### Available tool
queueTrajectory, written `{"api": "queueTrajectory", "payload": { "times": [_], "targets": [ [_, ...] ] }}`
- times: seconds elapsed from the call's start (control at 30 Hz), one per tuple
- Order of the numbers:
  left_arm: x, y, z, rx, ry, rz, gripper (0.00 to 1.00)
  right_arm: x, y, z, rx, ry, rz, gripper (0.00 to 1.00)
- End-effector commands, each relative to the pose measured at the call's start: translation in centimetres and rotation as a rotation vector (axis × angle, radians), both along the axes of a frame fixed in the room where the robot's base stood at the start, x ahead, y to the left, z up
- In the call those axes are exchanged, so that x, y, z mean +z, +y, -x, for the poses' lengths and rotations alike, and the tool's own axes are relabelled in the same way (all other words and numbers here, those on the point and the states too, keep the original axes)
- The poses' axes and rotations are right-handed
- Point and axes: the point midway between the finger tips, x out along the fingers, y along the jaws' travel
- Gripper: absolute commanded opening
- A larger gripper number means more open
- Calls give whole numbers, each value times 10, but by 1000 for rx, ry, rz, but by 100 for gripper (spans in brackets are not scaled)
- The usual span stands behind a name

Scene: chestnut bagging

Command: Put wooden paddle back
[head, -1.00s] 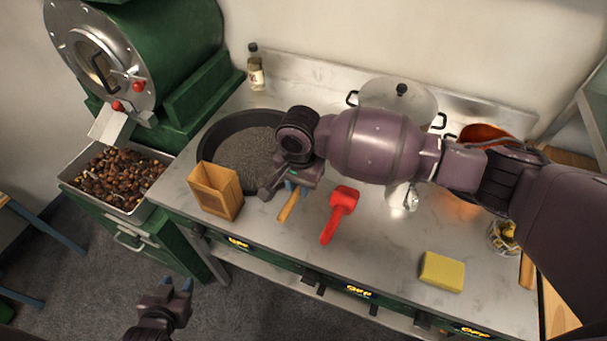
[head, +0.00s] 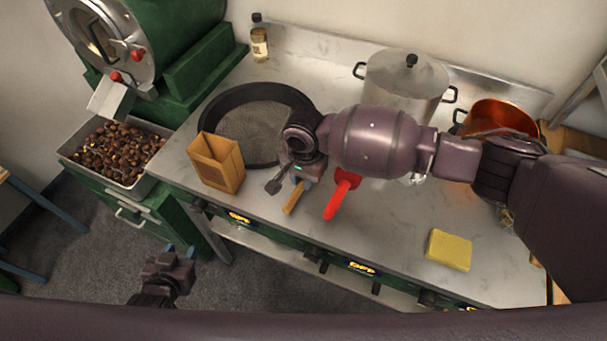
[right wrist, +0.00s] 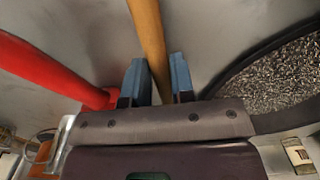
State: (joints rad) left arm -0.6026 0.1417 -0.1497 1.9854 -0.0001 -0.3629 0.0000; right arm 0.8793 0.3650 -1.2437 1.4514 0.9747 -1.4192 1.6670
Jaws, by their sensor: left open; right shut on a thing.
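The wooden paddle (head: 293,197) shows as a light wooden handle on the counter, just left of the red-handled tool; the rest of it is hidden behind my right gripper. My right gripper (head: 298,178) is shut on this handle. In the right wrist view the handle (right wrist: 150,40) runs between the two blue fingertips of the gripper (right wrist: 157,80). My left gripper (head: 181,250) is open and empty, low in front of the counter and over the floor.
A red-handled tool (head: 341,195) lies close to the right of the paddle. A pot (head: 405,85), a copper pan (head: 502,115) and a yellow sponge (head: 449,250) are right. Chestnuts fill a tray (head: 70,155).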

Motion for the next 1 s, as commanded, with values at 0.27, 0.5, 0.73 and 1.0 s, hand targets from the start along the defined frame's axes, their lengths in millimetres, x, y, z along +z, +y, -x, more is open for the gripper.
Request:
{"api": "queueTrajectory", "payload": {
  "times": [0.27, 0.5, 0.73, 1.0],
  "targets": [
    [-2, 0, 1, 0, 5, 0, 43, -6, 0, 0, 1, 1, 0, 0],
    [-3, 0, 2, 1, 9, 0, 43, -6, 0, 0, 1, 1, 0, 0],
    [-4, 0, 3, 1, 10, 1, 43, -8, 0, 0, 0, 1, 0, 0],
    [-4, 0, 3, 1, 10, 1, 43, -12, 0, 0, 0, 1, 0, 0]
  ]
}}
